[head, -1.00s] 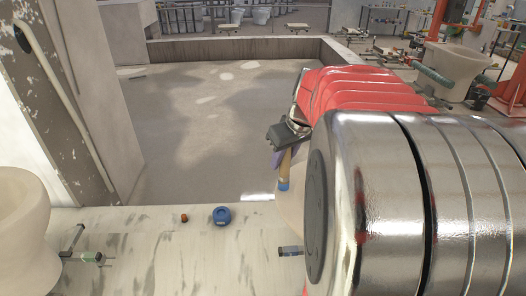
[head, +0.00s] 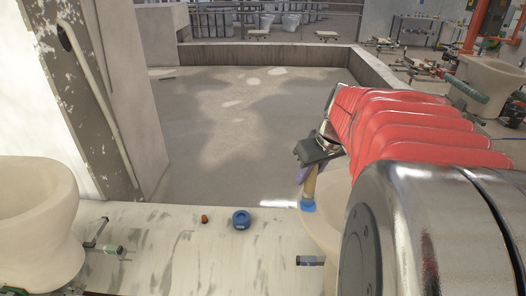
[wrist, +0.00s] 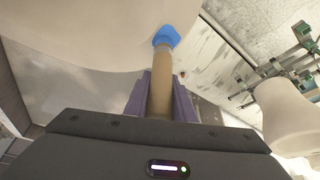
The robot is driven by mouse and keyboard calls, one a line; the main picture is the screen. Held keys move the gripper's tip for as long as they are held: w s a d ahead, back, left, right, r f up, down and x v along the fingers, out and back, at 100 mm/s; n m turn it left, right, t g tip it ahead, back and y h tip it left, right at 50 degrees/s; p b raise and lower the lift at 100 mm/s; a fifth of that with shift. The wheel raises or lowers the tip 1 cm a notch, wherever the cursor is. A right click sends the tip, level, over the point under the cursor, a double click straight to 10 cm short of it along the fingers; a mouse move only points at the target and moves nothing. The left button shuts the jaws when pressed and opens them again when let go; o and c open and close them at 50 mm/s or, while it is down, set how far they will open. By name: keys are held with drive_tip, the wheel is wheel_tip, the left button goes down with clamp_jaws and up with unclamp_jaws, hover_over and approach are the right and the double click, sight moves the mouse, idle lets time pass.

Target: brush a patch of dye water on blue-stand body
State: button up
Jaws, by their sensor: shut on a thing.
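My gripper (head: 306,174) has purple fingers shut on a brush with a tan handle (head: 312,182) and a blue tip (head: 308,204). The brush points down, beside a pale ceramic body (head: 333,200) that is partly hidden behind my arm. A stand end (head: 310,260) shows at this body's foot; its colour is hard to tell. In the wrist view, the brush (wrist: 161,85) reaches toward the large pale body (wrist: 80,25), and its blue tip (wrist: 166,36) overlaps the body's edge. I cannot tell whether it touches. No dye patch shows on the visible surface.
A second pale body (head: 35,215) with a green-ended stand (head: 112,250) is at the left. A round blue pot (head: 241,220) and a small orange-brown piece (head: 205,218) sit on the stained pale surface between the bodies.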

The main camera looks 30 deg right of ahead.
drive_tip(key=shift+s+a, duration=0.6)
drive_tip(key=shift+s, duration=0.3)
drive_tip(key=shift+s+a, duration=0.6)
drive_tip(key=shift+s, duration=0.25)
drive_tip(key=shift+f, duration=0.1)
drive_tip(key=shift+w+d, duration=0.65)
drive_tip(key=shift+w, duration=0.3)
drive_tip(key=shift+w+d, duration=0.65)
drive_tip(key=shift+w, duration=0.3)
drive_tip(key=shift+w+d, duration=0.65)
drive_tip(key=shift+w, duration=0.3)
drive_tip(key=shift+s, duration=0.1)
drive_tip(key=shift+s+a+f, duration=0.1)
drive_tip(key=shift+s+a, duration=0.55)
drive_tip(key=shift+s, duration=0.3)
drive_tip(key=shift+s+a, duration=0.7)
drive_tip(key=shift+s, duration=0.25)
drive_tip(key=shift+s+a+f, duration=0.1)
drive_tip(key=shift+s+a, duration=0.55)
drive_tip(key=shift+s, duration=0.3)
drive_tip(key=shift+r, duration=0.1)
